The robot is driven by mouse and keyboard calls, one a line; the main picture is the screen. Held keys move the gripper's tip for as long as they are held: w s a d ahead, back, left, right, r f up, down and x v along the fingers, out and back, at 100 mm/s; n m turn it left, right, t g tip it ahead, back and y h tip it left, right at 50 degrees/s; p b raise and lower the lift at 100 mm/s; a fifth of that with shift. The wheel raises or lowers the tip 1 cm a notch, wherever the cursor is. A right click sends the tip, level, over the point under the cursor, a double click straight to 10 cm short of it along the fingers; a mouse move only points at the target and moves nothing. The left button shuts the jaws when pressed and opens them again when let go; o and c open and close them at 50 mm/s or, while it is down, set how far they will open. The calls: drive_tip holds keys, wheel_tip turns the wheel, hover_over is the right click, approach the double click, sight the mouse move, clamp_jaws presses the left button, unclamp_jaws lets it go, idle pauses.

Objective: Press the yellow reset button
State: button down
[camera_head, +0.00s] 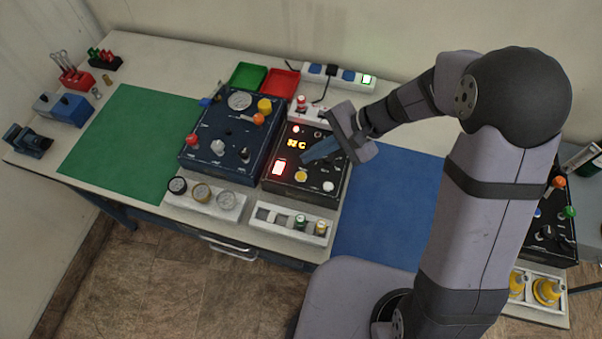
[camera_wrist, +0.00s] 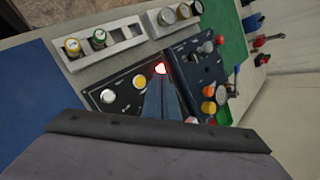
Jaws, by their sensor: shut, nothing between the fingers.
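The yellow reset button (camera_head: 301,176) is a round cap on the front part of a black control panel (camera_head: 272,185). It also shows in the wrist view (camera_wrist: 139,82), just left of my fingers. My gripper (camera_head: 306,158) is shut and empty, its blue-grey fingers slanting over the panel. In the head view the fingertips appear a little behind the button, apart from it. In the wrist view the fingertips (camera_wrist: 160,80) appear beside a lit red switch (camera_wrist: 160,68); I cannot tell their exact height. Part of the panel is hidden behind the fingers.
A white knob (camera_head: 328,186) sits right of the button, and an amber display (camera_head: 296,144) behind it. A blue panel (camera_head: 228,140) with knobs stands to the left. A white rack with vials (camera_head: 262,216) lies in front. The blue mat (camera_head: 385,205) is clear.

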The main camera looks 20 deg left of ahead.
sight(301, 176)
drive_tip(key=shift+w+a+r+m+y, duration=0.15)
drive_tip(key=shift+a+r+m+y, duration=0.15)
drive_tip(key=shift+a+r+y, duration=0.35)
drive_tip(key=shift+a, duration=0.1)
wheel_tip(301, 176, down, 9)
drive_tip(key=b, duration=0.7)
drive_tip(key=shift+r, duration=0.15)
idle(1.9)
drive_tip(key=shift+f+b, duration=0.45)
